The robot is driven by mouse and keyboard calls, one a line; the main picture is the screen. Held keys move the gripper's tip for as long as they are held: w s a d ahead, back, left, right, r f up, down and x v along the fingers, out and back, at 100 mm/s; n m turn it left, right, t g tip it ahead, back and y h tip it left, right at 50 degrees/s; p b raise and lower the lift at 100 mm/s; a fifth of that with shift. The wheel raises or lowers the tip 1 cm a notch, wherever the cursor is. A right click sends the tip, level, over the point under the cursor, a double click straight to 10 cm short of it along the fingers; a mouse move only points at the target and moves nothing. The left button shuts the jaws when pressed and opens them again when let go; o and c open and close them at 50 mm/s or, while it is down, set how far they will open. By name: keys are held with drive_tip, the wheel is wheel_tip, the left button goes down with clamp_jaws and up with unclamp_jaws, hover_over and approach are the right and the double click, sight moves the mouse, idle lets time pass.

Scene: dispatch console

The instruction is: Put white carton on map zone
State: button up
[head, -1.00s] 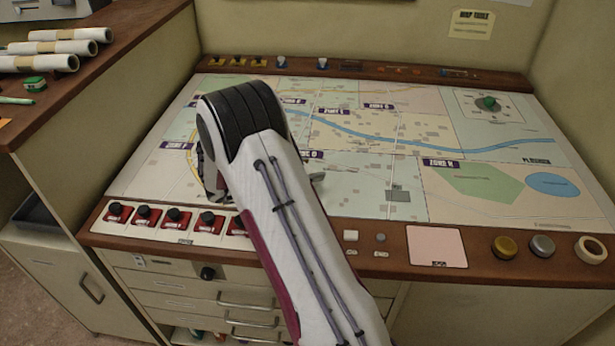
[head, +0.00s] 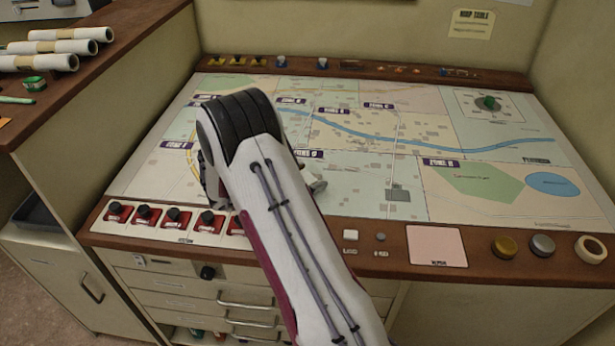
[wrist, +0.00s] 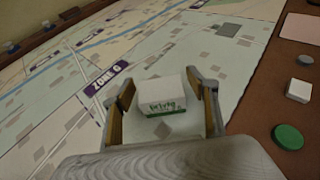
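The white carton (wrist: 164,95) with green print and a green lower edge shows in the wrist view, over the pale part of the map beside the "ZONE G" label (wrist: 106,81). My gripper (wrist: 162,90) is open, with one finger on each side of the carton. A small gap shows at the left finger; the right finger is very close to the carton's side, and contact there is unclear. I cannot tell whether the carton rests on the map (head: 440,200). In the head view my arm hides most of the gripper and carton.
Red switches (head: 175,217) line the front left edge. A green disc (wrist: 288,136) lies near the gripper's right.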

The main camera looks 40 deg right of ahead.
drive_tip(key=shift+r, duration=0.2)
drive_tip(key=v, duration=1.2)
drive_tip(key=shift+f, duration=0.1)
drive_tip(key=shift+w, duration=0.1)
idle(0.5)
